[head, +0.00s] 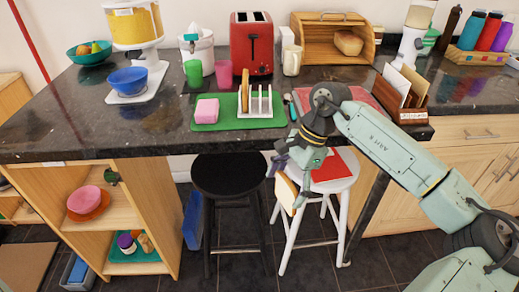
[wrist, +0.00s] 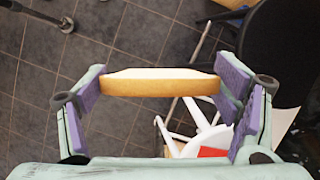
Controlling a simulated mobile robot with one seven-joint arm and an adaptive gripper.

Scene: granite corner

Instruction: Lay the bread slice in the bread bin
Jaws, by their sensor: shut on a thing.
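My gripper (head: 297,165) is shut on a bread slice (wrist: 160,84), which spans between the purple finger pads in the wrist view. In the head view the slice (head: 286,193) hangs below the counter's front edge, in front of the white stool. The bread bin (head: 316,59) is wooden with a roll front. It stands at the back of the counter, and its front is open with a loaf (head: 348,43) inside at the right. My gripper is well below and in front of the bin.
A toast rack (head: 262,104) holding a slice stands on a green mat (head: 230,123) near the counter edge. A red toaster (head: 251,44) and a mug (head: 292,60) stand left of the bin. A letter holder (head: 408,112) is at right. A black stool (head: 229,175) and white stool (head: 335,180) stand below.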

